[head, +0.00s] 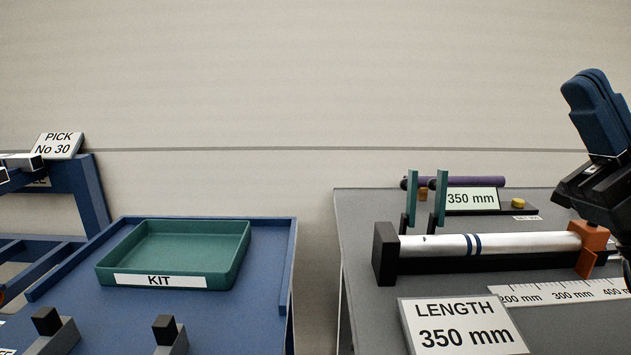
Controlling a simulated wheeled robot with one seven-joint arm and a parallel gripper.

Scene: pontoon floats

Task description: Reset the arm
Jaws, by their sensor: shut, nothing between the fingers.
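A silver tube (515,243) with blue bands lies in a black fixture with an orange end stop (592,240) below my gripper. A ruler (560,292) and a LENGTH sign (463,326) are in front. A green KIT tray (232,277) sits on the blue table left.

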